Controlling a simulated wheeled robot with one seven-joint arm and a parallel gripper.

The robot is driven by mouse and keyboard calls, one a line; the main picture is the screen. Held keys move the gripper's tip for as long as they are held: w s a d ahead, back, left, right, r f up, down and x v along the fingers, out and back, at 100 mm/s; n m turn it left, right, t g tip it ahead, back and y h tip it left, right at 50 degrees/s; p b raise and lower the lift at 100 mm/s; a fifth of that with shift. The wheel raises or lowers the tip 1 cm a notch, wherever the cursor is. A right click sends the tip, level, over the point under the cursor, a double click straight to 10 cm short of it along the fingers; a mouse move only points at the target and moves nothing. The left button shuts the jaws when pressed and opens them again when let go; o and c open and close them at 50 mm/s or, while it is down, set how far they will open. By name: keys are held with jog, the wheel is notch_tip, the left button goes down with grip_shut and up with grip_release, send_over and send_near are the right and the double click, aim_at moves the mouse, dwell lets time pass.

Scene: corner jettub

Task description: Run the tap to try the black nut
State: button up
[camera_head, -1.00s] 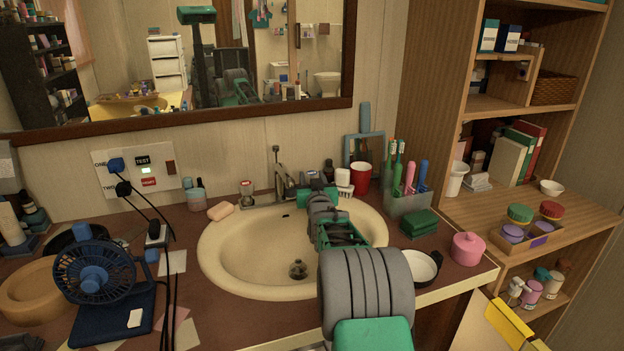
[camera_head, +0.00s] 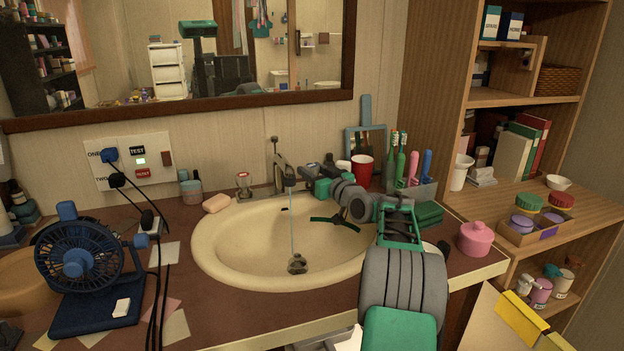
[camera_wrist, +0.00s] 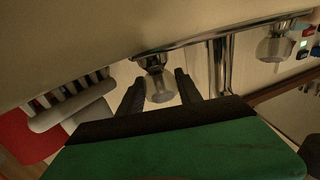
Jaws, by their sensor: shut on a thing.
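The chrome tap (camera_head: 280,172) stands behind the cream basin (camera_head: 215,250). A thin stream of water (camera_head: 292,225) falls from its spout to the drain (camera_head: 297,264). My gripper (camera_head: 310,187) is at the tap's right side. In the wrist view its two dark fingers (camera_wrist: 158,92) are on either side of a clear tap knob (camera_wrist: 160,86), shut on it. I cannot make out the black nut in either view.
Soap (camera_head: 216,202) lies left of the basin. A red cup (camera_head: 362,168) and a holder of toothbrushes (camera_head: 412,190) stand close behind my arm. A pink pot (camera_head: 475,239) is at the right, a blue fan (camera_head: 78,258) with cables at the left.

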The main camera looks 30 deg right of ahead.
jog(key=shift+n+y, duration=0.4)
jog(key=shift+y, duration=0.3)
jog(key=o, duration=1.4)
jog(key=shift+c, duration=0.2)
jog(key=shift+r, duration=0.1)
